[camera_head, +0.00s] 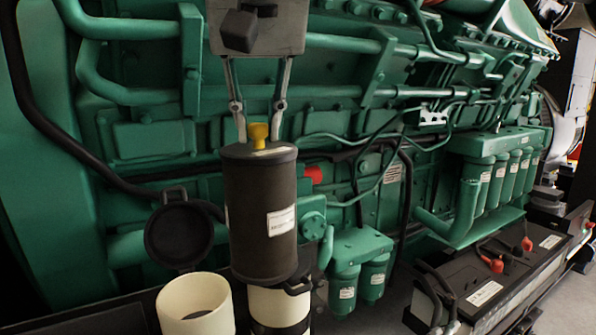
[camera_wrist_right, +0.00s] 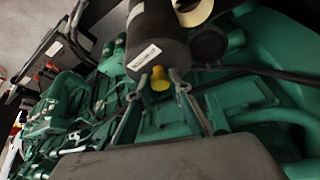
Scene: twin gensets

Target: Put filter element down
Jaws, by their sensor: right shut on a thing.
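The filter element (camera_head: 262,210) is a dark cylinder with a white label and a yellow knob (camera_head: 258,135) on top. My right gripper (camera_head: 258,132) is shut on the knob from above and holds the element about upright. The element also shows in the right wrist view (camera_wrist_right: 155,38), with the yellow knob between the fingertips (camera_wrist_right: 160,80). Its lower end is in front of or above a cream canister (camera_head: 280,306) with a dark band; I cannot tell whether they touch. My left gripper is not in view.
An open cream canister (camera_head: 196,305) stands at the lower left, with a round black lid (camera_head: 180,234) behind it. The green engine (camera_head: 150,140) fills the background. Green filters (camera_head: 358,272) and a battery (camera_head: 500,275) with red terminals are to the right.

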